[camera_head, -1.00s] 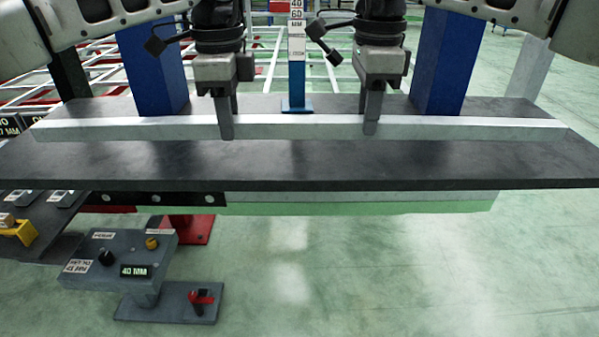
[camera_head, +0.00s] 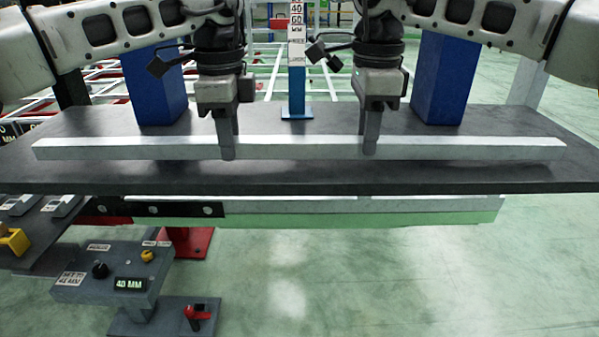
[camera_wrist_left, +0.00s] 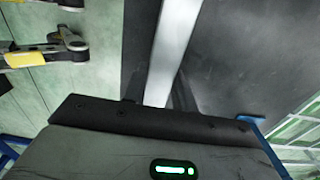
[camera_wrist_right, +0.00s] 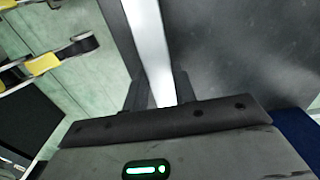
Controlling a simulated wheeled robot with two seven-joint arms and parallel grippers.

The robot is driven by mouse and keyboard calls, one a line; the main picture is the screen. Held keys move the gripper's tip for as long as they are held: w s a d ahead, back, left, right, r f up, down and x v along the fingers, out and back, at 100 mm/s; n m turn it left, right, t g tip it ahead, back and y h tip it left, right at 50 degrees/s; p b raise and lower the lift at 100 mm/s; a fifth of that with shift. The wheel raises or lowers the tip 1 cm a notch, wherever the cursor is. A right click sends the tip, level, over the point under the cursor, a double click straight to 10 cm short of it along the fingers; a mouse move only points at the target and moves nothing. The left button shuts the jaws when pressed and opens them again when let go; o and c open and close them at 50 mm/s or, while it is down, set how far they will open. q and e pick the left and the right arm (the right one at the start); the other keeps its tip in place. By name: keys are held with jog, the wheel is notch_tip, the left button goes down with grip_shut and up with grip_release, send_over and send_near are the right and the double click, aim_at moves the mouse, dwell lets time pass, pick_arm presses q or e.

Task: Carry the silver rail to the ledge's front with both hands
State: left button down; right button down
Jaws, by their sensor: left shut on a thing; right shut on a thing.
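The silver rail (camera_head: 300,149) is a long straight bar lying lengthwise across the dark ledge (camera_head: 300,178). In the head view it is near the front edge, with a strip of bare ledge in front of it. I cannot tell whether it touches the surface. My left gripper (camera_head: 227,152) is shut on the rail left of its middle. My right gripper (camera_head: 369,150) is shut on it right of its middle. Both point down. The rail runs between the fingers in the left wrist view (camera_wrist_left: 172,50) and the right wrist view (camera_wrist_right: 148,45).
Two blue posts (camera_head: 155,88) (camera_head: 440,82) stand behind the rail, with a blue-based scale (camera_head: 297,90) between them. A grey control box (camera_head: 110,275) reading 40 MM stands below at the left. The green floor at the lower right is clear.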

pick_arm(q)
jog(key=shift+d+f+b, duration=0.1)
jog(key=shift+f+b, duration=0.45)
jog(key=shift+f, duration=0.15)
pick_arm(e)
jog(key=shift+a+f, duration=0.1)
jog(key=shift+f, duration=0.65)
pick_arm(q)
jog(key=c, duration=1.5)
grip_release()
jog(key=shift+f, duration=0.25)
jog(key=shift+c, duration=0.2)
pick_arm(e)
jog(key=c, duration=1.5)
grip_release()
jog(key=shift+f, duration=0.25)
jog(key=shift+c, duration=0.2)
pick_arm(q)
jog(key=o, duration=0.4)
jog(key=shift+r, duration=0.2)
pick_arm(e)
jog(key=o, duration=0.4)
jog(key=shift+r, duration=0.15)
jog(key=shift+r, duration=0.1)
pick_arm(q)
notch_tip(320, 180, up, 12)
jog(key=shift+f, duration=0.1)
pick_arm(e)
notch_tip(320, 180, up, 12)
jog(key=shift+f, duration=0.1)
